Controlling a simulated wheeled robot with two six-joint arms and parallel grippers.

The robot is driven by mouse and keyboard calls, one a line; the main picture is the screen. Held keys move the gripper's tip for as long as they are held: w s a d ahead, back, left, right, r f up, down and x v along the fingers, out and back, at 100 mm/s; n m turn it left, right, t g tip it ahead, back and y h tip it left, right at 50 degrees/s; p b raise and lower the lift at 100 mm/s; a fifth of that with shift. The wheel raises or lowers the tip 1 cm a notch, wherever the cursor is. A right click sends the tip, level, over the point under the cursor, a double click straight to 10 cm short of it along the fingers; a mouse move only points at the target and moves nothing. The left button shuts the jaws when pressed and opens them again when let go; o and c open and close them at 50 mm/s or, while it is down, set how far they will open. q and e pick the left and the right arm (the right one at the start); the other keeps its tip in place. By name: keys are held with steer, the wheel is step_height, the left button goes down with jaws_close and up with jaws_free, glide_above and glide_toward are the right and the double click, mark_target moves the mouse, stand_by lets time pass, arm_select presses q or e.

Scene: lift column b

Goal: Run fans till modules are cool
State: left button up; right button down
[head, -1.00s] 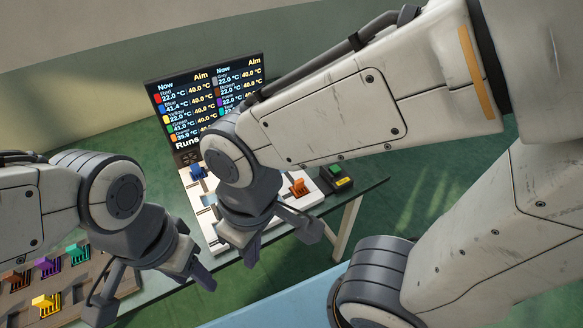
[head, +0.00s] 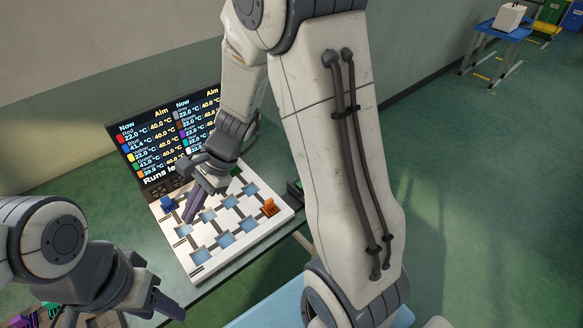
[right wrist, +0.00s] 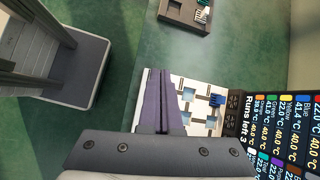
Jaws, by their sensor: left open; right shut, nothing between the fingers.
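The white board (head: 225,222) with pale-blue square sockets sits on the table. A blue module (head: 168,204) stands at its left edge, an orange module (head: 270,207) at its right edge, and a green one (head: 236,171) at the back, partly hidden by my arm. The display (head: 150,135) lists temperatures: blue 41.4, green 41.0, orange just under 40, aim 40.0. It reads "Runs left 3" in the right wrist view (right wrist: 249,120). My right gripper (head: 190,208) is shut and empty, above the board's left part. My left gripper (head: 112,314) is open and empty at lower left.
A black box (head: 294,188) at the board's right is mostly hidden behind my arm. Colored modules in a tray (head: 30,312) show at the bottom left. A blue stand (head: 502,35) with a white box is far back right. Green floor lies open at right.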

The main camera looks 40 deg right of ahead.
steer(key=w+d+f+m+t+p, duration=0.2)
steer(key=w+d+m+t, duration=0.2)
steer(key=w+d+m, duration=0.5)
arm_select(q)
step_height(320, 180, up, 6)
steer(key=p, duration=0.3)
arm_select(e)
steer(key=d+f+m+t+h, duration=0.2)
steer(key=d+f+m, duration=0.3)
steer(key=d+m, duration=0.4)
steer(key=d+f+m+t+h, duration=0.2)
steer(key=d+f+m, duration=0.3)
steer(key=d+m, duration=0.5)
steer(key=d+h, duration=0.1)
steer(key=d, duration=0.8)
steer(key=shift+s+f+h, duration=0.2)
steer(key=shift+s+h, duration=0.2)
steer(key=shift+a+f, duration=0.1)
step_height(320, 180, down, 8)
steer(key=b, duration=0.5)
steer(key=shift+b, duration=0.35)
arm_select(q)
step_height(320, 180, down, 6)
steer(key=shift+f+b, duration=0.2)
steer(key=shift+b, duration=0.15)
arm_select(e)
steer(key=shift+f, duration=0.35)
